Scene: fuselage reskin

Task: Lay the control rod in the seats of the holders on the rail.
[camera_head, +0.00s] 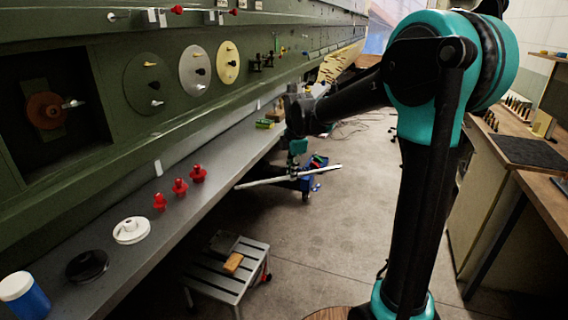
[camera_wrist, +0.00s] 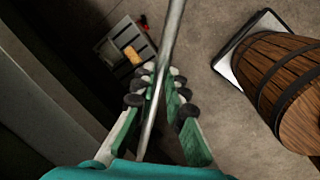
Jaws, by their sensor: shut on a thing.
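The control rod (camera_head: 265,181) is a long pale grey bar, held in the air in front of the shelf, nearly level and a little higher at its right end. My gripper (camera_head: 299,167) is shut on it near its middle. In the wrist view the rod (camera_wrist: 172,40) runs lengthwise between the green, black-padded fingers of my gripper (camera_wrist: 158,92). Small dark fittings (camera_head: 262,62) stand on the green fuselage rail, apart from the rod; I cannot tell whether they are the holders, and no seats are clear.
A grey shelf (camera_head: 135,258) with red knobs (camera_head: 180,187), a white disc (camera_head: 131,230) and a black disc (camera_head: 87,266) runs along the fuselage. A step stool (camera_head: 225,282) stands below. A wooden barrel (camera_wrist: 285,85) shows in the wrist view. A workbench (camera_head: 545,190) is at right.

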